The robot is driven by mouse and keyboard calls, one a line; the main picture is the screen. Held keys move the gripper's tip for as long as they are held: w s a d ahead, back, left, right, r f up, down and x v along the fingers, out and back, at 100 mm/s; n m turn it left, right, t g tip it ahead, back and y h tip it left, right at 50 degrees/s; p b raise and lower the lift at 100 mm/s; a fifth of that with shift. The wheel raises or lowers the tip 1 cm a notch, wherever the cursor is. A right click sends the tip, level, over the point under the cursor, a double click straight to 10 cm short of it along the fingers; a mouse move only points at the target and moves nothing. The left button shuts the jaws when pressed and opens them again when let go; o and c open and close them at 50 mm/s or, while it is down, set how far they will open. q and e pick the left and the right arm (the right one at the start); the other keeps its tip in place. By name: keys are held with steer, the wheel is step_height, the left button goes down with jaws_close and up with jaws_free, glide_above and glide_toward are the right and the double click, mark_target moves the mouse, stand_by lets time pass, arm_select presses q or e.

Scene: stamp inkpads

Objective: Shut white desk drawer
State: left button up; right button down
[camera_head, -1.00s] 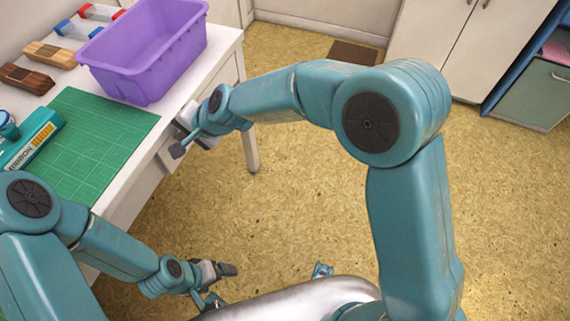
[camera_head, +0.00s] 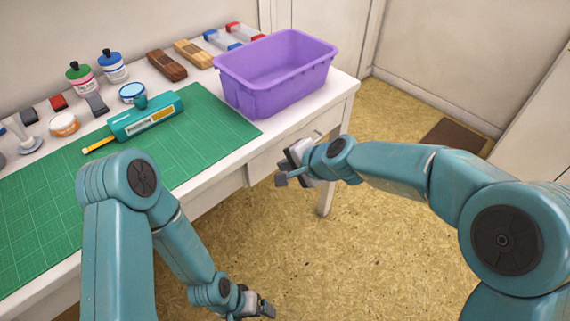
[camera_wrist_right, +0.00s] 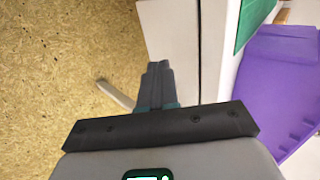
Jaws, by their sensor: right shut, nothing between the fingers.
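The white desk (camera_head: 352,92) stands at the left and centre of the head view. Its white drawer front (camera_head: 262,170) is below the desk top, under the purple bin, partly hidden by my right gripper. It looks about level with the desk front, and no drawer inside shows. My right gripper (camera_head: 287,172) is shut and empty, right at the drawer front; I cannot tell whether it touches. In the right wrist view its closed fingers (camera_wrist_right: 158,70) overlap a white desk panel (camera_wrist_right: 172,30). My left gripper (camera_head: 262,308) is low at the bottom, away from the drawer; its jaws are unclear.
A purple bin (camera_head: 255,92) stands near the desk's right end, beside a green cutting mat (camera_head: 215,125). A teal ribbon box (camera_head: 145,118), bottles and stamps are on the desk. A desk leg (camera_head: 326,198) stands right of the gripper. Speckled floor (camera_head: 350,255) is open in front.

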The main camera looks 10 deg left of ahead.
steer(key=p+v, duration=0.2)
steer(key=v, duration=0.8)
steer(key=shift+d+r, duration=0.1)
